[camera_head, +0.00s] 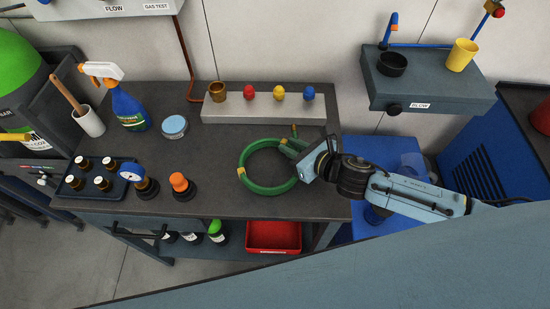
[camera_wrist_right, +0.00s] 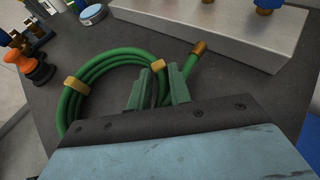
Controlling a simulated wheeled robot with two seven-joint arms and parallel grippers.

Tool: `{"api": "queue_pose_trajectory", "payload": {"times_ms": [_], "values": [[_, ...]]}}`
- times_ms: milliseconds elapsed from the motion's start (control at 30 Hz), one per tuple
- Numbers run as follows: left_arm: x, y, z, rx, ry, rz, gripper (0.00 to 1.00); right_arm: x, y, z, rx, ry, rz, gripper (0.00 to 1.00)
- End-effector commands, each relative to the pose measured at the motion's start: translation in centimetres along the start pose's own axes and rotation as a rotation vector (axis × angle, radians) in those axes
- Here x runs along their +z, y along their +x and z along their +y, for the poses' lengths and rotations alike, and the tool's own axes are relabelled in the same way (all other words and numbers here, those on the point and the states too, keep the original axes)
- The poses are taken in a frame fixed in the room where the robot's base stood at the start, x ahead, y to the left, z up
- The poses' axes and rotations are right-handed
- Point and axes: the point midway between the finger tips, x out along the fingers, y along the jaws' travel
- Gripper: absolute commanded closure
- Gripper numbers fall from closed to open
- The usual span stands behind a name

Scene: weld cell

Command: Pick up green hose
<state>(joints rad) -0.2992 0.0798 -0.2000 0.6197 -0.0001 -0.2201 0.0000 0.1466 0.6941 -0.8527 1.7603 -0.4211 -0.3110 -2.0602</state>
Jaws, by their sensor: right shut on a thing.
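The green hose (camera_head: 262,189) is a coil with tan ties and a brass end, on the dark bench top in the head view. It also shows in the right wrist view (camera_wrist_right: 98,66). My right gripper (camera_head: 292,150) reaches in from the right at the coil's upper right side. In the right wrist view its green fingers (camera_wrist_right: 161,84) are close together on a part of the hose near the brass end. The fingers hide the gripped stretch. I cannot tell whether the coil is clear of the bench. My left gripper is not in view.
A grey block (camera_head: 262,107) with colored knobs stands behind the hose. An orange-capped piece (camera_head: 181,186), a blue-lidded tin (camera_head: 174,127) and a spray bottle (camera_head: 128,106) stand to the left. A red bin (camera_head: 273,237) is below the bench's front edge.

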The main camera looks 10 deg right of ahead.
Motion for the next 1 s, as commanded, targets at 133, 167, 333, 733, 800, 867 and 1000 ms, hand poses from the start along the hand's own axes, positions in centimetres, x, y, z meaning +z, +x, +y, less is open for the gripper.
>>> {"api": "queue_pose_trajectory", "payload": {"times_ms": [133, 167, 333, 733, 800, 867, 1000], "values": [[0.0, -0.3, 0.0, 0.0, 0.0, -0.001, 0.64, 0.8, -0.3, -0.1, 0.0, -0.005, -0.001, 1.0], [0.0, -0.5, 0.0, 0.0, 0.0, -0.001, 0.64, 1.2, -0.5, -0.1, 0.001, -0.005, -0.002, 1.0], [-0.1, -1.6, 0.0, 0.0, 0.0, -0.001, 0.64, 4.4, -1.8, -0.1, 0.0, -0.006, -0.004, 1.0], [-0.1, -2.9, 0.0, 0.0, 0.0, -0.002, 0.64, 9.2, -3.8, 0.0, 0.0, -0.002, -0.001, 1.0], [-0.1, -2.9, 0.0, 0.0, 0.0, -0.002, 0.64, 9.3, -3.8, 0.0, 0.0, -0.001, -0.001, 1.0], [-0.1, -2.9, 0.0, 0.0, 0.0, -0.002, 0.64, 9.3, -3.8, 0.0, 0.0, -0.001, -0.001, 1.0], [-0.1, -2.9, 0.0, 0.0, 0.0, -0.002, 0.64, 9.3, -3.8, 0.0, 0.0, -0.001, -0.001, 1.0]]}}
